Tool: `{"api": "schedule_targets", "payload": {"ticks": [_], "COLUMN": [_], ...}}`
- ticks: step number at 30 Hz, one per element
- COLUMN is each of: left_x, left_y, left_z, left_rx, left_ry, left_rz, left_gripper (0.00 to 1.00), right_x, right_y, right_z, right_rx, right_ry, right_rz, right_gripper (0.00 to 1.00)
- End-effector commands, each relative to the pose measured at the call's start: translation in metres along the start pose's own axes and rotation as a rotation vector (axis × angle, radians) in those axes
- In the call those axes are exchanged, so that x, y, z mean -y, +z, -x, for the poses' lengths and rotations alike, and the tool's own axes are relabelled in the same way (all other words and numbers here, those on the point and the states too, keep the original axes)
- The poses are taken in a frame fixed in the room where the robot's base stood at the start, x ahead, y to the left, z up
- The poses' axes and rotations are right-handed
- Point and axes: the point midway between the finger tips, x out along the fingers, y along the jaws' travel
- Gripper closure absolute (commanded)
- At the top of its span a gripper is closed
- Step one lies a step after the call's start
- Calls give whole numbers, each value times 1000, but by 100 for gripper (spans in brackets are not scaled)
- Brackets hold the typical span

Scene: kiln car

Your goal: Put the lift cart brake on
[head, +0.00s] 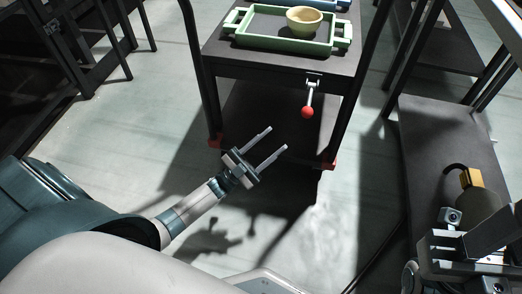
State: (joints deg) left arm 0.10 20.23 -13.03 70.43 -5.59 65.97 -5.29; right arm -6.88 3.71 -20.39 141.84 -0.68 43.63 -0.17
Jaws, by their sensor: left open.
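The lift cart (280,66) stands ahead at the upper middle, with a dark top and dark legs. Its brake lever (310,95) hangs down from the front edge, right of the middle, with a red ball knob (307,112) at the lower end. My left gripper (278,139) is open and empty, with its two fingers pointing up and right toward the cart. It is below and left of the red knob in the picture, apart from it. My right gripper (462,246) shows in part at the lower right; its fingers are not clear.
A green tray (281,41) with a yellowish bowl (304,20) stands on the cart top. A dark bench or shelf (430,130) stands at the right, with a dark rounded vessel with a yellow part (470,180) on it. Dark racks stand at the left. The floor (165,105) left of the cart is clear.

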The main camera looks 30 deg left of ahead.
Motion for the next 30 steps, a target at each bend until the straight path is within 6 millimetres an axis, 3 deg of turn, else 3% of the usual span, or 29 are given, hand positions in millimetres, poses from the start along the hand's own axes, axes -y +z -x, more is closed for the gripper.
{"api": "schedule_targets", "payload": {"ticks": [3, 9, 30], "left_x": [0, 0, 0], "left_y": [1, 1, 0], "left_z": [19, 36, 38], "left_rx": [4, 2, 1], "left_ry": [0, 0, 0], "left_rz": [0, 0, 0], "left_gripper": [55, 55, 55], "right_x": [0, 0, 1], "right_y": [0, 1, 2], "right_z": [0, 0, 0], "right_rx": [0, 1, 2], "right_ry": [1, 6, 10], "right_rz": [0, -1, -5], "right_gripper": [69, 69, 69]}}
